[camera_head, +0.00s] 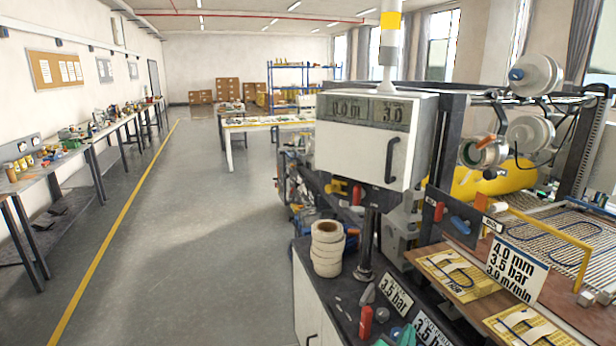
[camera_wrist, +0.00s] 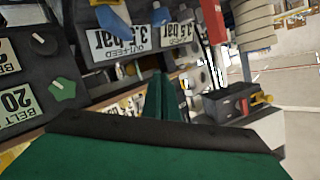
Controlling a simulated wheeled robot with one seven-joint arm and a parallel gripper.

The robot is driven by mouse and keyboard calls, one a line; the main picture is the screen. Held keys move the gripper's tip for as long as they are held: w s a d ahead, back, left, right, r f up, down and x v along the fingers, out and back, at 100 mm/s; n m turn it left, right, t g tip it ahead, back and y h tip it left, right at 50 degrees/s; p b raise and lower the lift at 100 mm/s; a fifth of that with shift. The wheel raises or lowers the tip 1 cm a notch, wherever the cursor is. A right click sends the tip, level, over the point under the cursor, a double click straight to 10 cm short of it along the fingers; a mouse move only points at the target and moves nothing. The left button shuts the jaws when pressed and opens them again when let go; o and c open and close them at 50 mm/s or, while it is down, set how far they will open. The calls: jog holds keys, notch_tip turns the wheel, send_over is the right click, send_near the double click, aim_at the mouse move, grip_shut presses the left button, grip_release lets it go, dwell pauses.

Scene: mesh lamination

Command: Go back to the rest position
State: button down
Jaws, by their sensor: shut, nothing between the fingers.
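My gripper (camera_wrist: 161,90) shows in the wrist view as narrow green fingers, closed together with nothing held. Its wide green body fills the bottom of that view, with a dark edge across it. The fingers are in front of a control panel with a black knob (camera_wrist: 42,43), a green knob (camera_wrist: 62,89) and printed pressure labels (camera_wrist: 128,41). I cannot tell whether the fingertips touch the panel.
In the head view, a stack of white rolls (camera_head: 327,249) stands on the dark bench top beside a white display box (camera_head: 370,138) on a post. The laminating machine (camera_head: 560,230) is at right. Open grey floor (camera_head: 190,230) lies left, beyond it a long workbench (camera_head: 60,170).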

jog(key=s+a+f+n+t+y, duration=0.15)
jog(key=s+a+f+n, duration=0.25)
jog(key=s+a+f, duration=0.45)
jog(key=s+a+f+n+y, duration=0.25)
jog(key=s+a+f, duration=0.35)
jog(key=s+f, duration=0.4)
jog(key=s+a+r+n+y, duration=0.1)
jog(key=s+a, duration=0.3)
jog(key=s, duration=0.8)
jog(key=s+a+r+n+y, duration=0.1)
jog(key=s+a+r+n, duration=0.1)
jog(key=s, duration=1)
jog(key=shift+a+n+y, duration=0.4)
jog(key=shift+a+n, duration=0.25)
jog(key=shift+a, duration=0.6)
jog(key=c, duration=1.6)
grip_release()
jog(key=shift+s+a+r+t, duration=0.25)
jog(key=shift+s+t, duration=0.05)
jog(key=shift+t, duration=0.05)
jog(key=shift+c, duration=0.8)
jog(key=shift+d, duration=0.15)
